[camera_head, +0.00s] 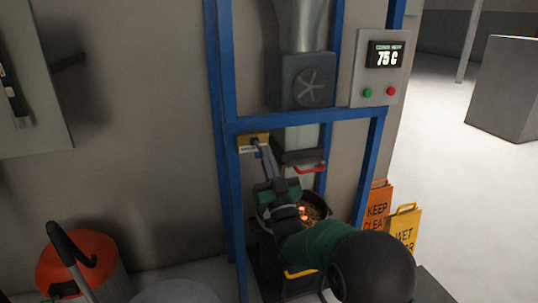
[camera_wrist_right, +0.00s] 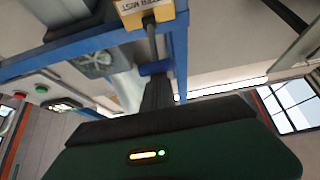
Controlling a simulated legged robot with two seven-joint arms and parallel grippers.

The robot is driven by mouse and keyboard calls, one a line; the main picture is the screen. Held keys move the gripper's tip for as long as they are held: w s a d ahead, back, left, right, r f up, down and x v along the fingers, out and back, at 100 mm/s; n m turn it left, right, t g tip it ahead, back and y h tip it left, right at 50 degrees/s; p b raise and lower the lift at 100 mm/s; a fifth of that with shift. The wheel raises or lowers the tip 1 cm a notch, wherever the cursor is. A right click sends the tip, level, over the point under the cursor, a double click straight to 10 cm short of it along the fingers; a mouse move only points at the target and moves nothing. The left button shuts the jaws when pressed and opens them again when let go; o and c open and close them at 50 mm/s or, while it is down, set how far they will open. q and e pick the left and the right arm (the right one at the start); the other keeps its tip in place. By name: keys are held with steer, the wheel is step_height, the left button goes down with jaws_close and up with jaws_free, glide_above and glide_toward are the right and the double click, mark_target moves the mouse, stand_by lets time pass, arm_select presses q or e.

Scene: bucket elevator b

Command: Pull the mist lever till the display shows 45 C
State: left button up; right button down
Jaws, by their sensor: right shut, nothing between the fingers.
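The display (camera_head: 387,56) on the grey control panel reads 75 C. The mist lever's yellow box (camera_head: 253,142) is mounted on the blue frame; in the right wrist view the box (camera_wrist_right: 148,10) carries a label ending in "MIST". A thin grey lever (camera_wrist_right: 152,45) hangs from it, in line with my fingers. My right gripper (camera_head: 264,154) is just below the box, its fingers shut with nothing between them. In the right wrist view the dark fingertips (camera_wrist_right: 156,90) point up at the lever; whether they touch it I cannot tell. My left gripper is not in view.
A red handle (camera_head: 310,168) sits under the chute, right of my gripper. Below is a container with glowing, grainy material (camera_head: 313,211), partly hidden by my arm. Orange (camera_head: 377,207) and yellow (camera_head: 404,228) signs stand at right. An orange-topped bin (camera_head: 85,260) stands at lower left.

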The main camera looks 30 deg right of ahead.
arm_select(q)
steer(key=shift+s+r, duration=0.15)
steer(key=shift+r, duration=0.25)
arm_select(e)
steer(key=r+v, duration=0.1)
steer(key=v, duration=0.9)
steer(key=shift+s, duration=0.3)
steer(key=shift+a, duration=0.1)
stand_by(1.0)
